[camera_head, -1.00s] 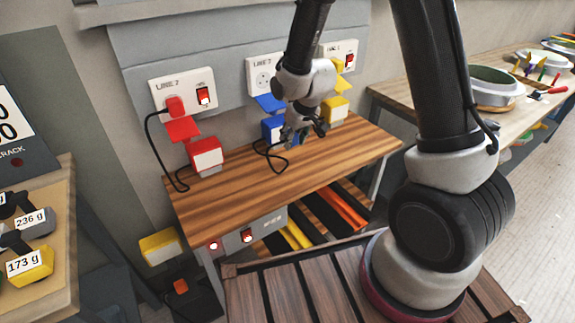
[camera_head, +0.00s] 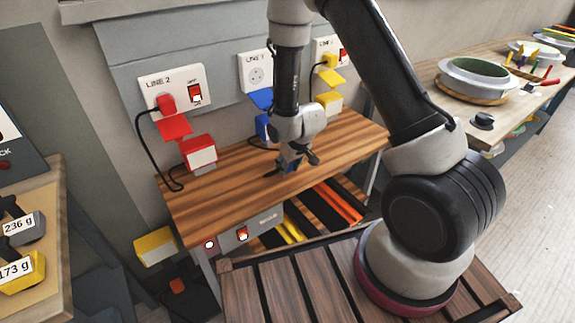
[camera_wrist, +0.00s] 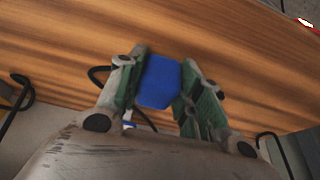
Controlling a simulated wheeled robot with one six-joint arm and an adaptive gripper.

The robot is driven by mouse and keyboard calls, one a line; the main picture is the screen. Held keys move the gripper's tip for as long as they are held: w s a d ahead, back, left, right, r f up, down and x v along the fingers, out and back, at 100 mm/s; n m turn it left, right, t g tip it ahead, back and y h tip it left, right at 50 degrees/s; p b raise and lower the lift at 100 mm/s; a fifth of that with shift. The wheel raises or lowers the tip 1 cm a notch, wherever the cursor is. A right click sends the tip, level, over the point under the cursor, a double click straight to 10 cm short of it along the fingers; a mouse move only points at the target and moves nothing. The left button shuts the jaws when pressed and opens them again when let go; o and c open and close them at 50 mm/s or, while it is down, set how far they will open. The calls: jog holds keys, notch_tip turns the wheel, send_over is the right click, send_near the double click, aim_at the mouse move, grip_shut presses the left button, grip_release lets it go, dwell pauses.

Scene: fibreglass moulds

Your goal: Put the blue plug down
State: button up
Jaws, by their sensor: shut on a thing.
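The blue plug (camera_wrist: 160,82) sits between the two fingers of my gripper (camera_wrist: 163,88) in the wrist view, with wood grain behind it. A dark cable runs from near it to the left. In the head view my gripper (camera_head: 291,164) points down over the front half of the wooden bench (camera_head: 225,205), with a bit of blue showing at its fingers. I cannot tell whether the plug touches the bench top. The white socket plate (camera_head: 256,73) behind my arm has no plug in its visible socket.
A red plug (camera_head: 166,104) is in the left socket, with a red and white box (camera_head: 198,153) below it. A yellow plug (camera_head: 329,62) is in the right one, above a yellow box (camera_head: 328,103). A blue box (camera_head: 262,127) is partly hidden behind my arm.

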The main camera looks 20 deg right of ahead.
jog(key=shift+f, duration=0.15)
jog(key=shift+s+f, duration=0.1)
jog(key=shift+f, duration=0.2)
jog(key=o, duration=0.7)
jog(key=shift+f, duration=0.1)
jog(key=o, duration=0.4)
jog(key=shift+f, duration=0.15)
jog(key=shift+o, duration=0.2)
